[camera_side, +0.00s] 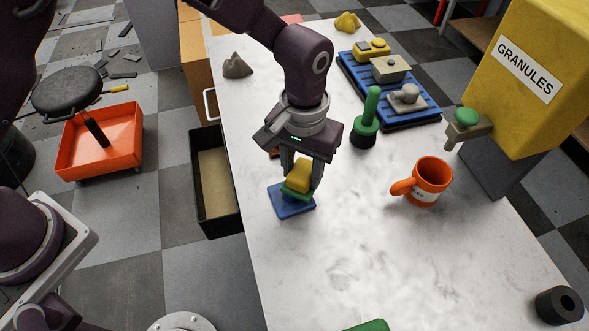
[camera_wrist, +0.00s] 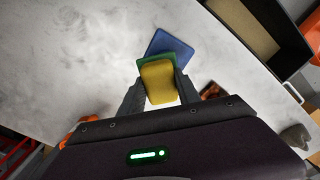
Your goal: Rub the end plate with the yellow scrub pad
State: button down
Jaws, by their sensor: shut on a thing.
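My gripper (camera_side: 301,175) is shut on the yellow scrub pad (camera_side: 299,175), which has a green underside. The pad also shows between the fingers in the wrist view (camera_wrist: 158,82). A flat blue square plate (camera_side: 282,207) lies on the white table, and it also shows in the wrist view (camera_wrist: 171,43). The pad is over the back part of this plate, covering some of it. I cannot tell whether the pad touches the plate. No other plate that could be the end plate is clear in view.
An orange mug (camera_side: 432,181) and a green-handled tool (camera_side: 367,122) stand to the right. A blue rack (camera_side: 420,116) and a yellow granules dispenser (camera_side: 540,70) are farther right. A dark open box (camera_side: 235,215) is beside the table's left edge. The table's front is mostly clear.

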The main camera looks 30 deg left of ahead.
aim_at(282, 186)
jog(key=shift+s+a, duration=1.4)
jog(key=shift+w+d, duration=1.6)
jog(key=shift+s+a, duration=1.9)
jog(key=shift+a, duration=0.05)
notch_tip(282, 186, up, 8)
jog(key=shift+w, duration=0.1)
